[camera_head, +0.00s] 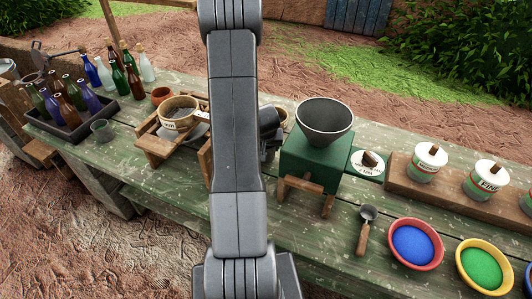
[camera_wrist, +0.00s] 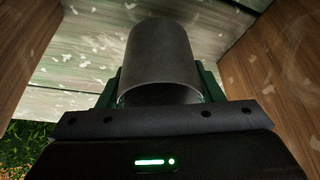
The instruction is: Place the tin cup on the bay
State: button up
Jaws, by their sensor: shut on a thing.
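The tin cup (camera_wrist: 160,55) is a plain grey cylinder in the middle of the wrist view. My gripper (camera_wrist: 160,85) is shut on it, with a green finger showing at each side. Wooden side walls of the bay (camera_wrist: 25,50) stand left and right of the cup, apart from it, with worn green boards beyond. I cannot tell whether the cup touches the boards. In the head view my arm hides most of the bay and the cup; a wooden panel edge (camera_head: 205,163) shows left of the arm.
A green grinder with a dark hopper (camera_head: 325,120) stands just right of my arm. A wooden stand with a sieve (camera_head: 178,112) is to the left, and a bottle tray (camera_head: 75,125) farther left. A scoop (camera_head: 365,228) and colour bowls (camera_head: 414,243) lie at the right.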

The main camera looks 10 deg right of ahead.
jog(key=shift+f+b, duration=0.45)
jog(key=shift+f, duration=0.5)
jog(key=shift+f, duration=0.15)
jog(key=o, duration=0.5)
jog(key=shift+f, duration=0.1)
jog(key=o, duration=0.5)
